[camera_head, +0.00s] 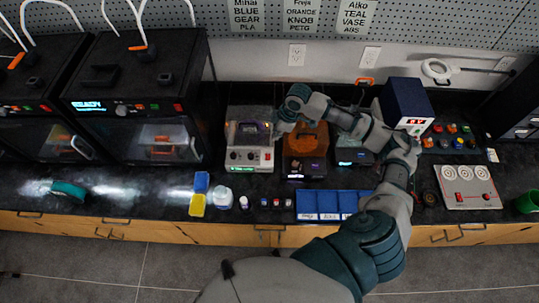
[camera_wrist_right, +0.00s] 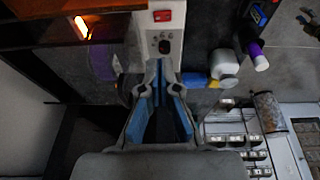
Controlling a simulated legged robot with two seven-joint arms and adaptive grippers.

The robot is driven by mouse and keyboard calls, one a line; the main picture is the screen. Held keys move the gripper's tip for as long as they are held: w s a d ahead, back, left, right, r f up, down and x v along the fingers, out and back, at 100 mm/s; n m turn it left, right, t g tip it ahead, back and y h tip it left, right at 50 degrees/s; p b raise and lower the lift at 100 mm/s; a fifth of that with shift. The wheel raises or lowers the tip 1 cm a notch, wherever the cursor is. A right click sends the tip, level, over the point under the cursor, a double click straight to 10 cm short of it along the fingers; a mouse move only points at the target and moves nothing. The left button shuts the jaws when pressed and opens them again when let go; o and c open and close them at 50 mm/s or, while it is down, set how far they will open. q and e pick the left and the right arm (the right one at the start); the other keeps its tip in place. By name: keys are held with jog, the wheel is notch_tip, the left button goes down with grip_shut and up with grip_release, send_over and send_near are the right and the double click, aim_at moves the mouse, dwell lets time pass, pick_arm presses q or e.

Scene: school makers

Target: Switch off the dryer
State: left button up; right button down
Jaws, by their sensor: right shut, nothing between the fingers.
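A white machine (camera_head: 236,157) with a clear lid over a purple spool stands on the counter left of centre; I take it to be the dryer. Its front has dark knobs and a small red switch. In the right wrist view its white panel (camera_wrist_right: 176,30) carries a red rocker switch (camera_wrist_right: 163,16) and a black knob (camera_wrist_right: 164,46). My right gripper (camera_head: 284,124) reaches in from the right, beside the machine's right edge. In the wrist view its fingers are shut and empty, pointing at the panel near the knob; contact cannot be told. My left gripper is not in view.
An orange-topped unit (camera_head: 305,165) stands right beside the machine, under my forearm. A blue and yellow sponge (camera_head: 198,202), a white bottle (camera_head: 222,197) and small jars lie in front. A blue tray (camera_head: 330,203) sits at the counter edge. Dark printers (camera_head: 135,85) stand left.

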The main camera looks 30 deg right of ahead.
aim_at(267, 155)
jog(key=shift+a+r, duration=0.15)
jog(key=shift+a, duration=0.05)
jog(key=x, duration=0.8)
jog(key=d+x, duration=0.1)
jog(key=x, duration=0.4)
jog(key=shift+s+f+p, duration=0.15)
jog(key=shift+f+p, duration=0.15)
jog(key=shift+p, duration=0.1)
jog(key=shift+d+f, duration=0.1)
jog(key=shift+f, duration=0.25)
jog(key=shift+f, duration=0.15)
